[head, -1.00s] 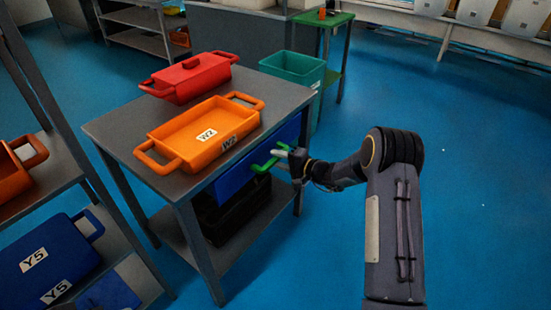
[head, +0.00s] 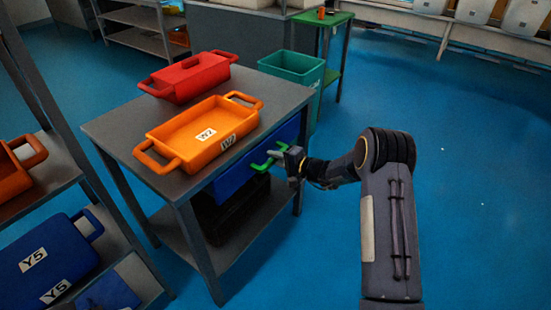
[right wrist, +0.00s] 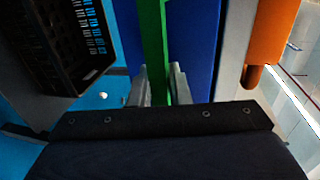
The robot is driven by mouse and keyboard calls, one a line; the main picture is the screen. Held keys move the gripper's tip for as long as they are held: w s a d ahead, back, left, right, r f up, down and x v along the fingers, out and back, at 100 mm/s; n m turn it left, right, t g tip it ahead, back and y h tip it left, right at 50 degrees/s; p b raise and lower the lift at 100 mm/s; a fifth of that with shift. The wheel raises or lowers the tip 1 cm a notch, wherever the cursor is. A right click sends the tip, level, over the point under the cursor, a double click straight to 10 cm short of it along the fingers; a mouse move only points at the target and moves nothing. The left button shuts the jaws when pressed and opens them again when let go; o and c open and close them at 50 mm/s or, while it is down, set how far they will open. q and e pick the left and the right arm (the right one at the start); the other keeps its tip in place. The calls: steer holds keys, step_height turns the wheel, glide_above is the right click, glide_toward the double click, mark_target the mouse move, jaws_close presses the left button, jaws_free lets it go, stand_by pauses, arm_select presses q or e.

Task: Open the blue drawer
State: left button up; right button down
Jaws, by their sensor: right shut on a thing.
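The blue drawer (head: 232,178) sits under the grey table top, its front facing right towards my right arm. It looks closed or nearly so. A green handle (head: 264,164) stands out from its front. My right gripper (head: 277,156) is at the far end of the handle. In the right wrist view the gripper (right wrist: 159,85) is shut on the green handle (right wrist: 153,40), with a finger on each side of it. The blue drawer front (right wrist: 192,45) shows behind. My left gripper is not in view.
On the table (head: 112,124) stand an orange tray (head: 180,136) and a red lidded pot (head: 190,78). A black crate (head: 228,215) is on the shelf below. A teal bin (head: 295,68) stands behind. The blue floor right of the table is clear.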

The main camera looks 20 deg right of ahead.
steer(key=f+b+v, duration=0.2)
steer(key=b+v, duration=0.1)
steer(key=v, duration=0.5)
steer(key=f+b+v, duration=0.1)
steer(key=b+v, duration=0.3)
steer(key=v, duration=0.5)
steer(key=s+f+b+v, duration=0.1)
steer(key=b+v, duration=0.3)
steer(key=v, duration=0.5)
steer(key=shift+d+f, duration=0.35)
steer(key=shift+f, duration=0.5)
steer(key=shift+s, duration=0.1)
steer(key=c, duration=1.5)
jaws_free()
steer(key=shift+o, duration=0.2)
steer(key=v, duration=0.7)
steer(key=shift+s+d+p, duration=0.25)
steer(key=shift+s+p, duration=0.05)
steer(key=shift+s, duration=0.05)
